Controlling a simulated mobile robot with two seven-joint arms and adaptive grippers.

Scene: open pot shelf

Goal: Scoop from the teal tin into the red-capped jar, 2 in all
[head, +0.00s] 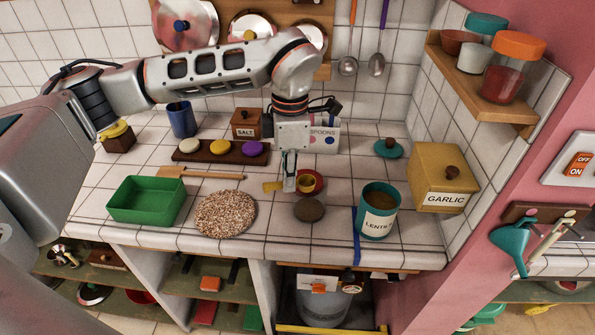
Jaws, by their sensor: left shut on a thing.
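The teal tin (366,228), labelled LENTILS, stands open on the tiled counter with brown contents inside. Its likely teal lid (388,149) lies behind it. The scoop is left of the tin, over a round red item (299,209) and a brown disc. I cannot tell whether these belong to a jar. A jar with an orange-red cap (518,44) stands on the wall shelf, with red contents. My right gripper is not in view.
A GARLIC box (441,171) stands right of the tin. A blue strip (357,247) lies at the counter's front edge.

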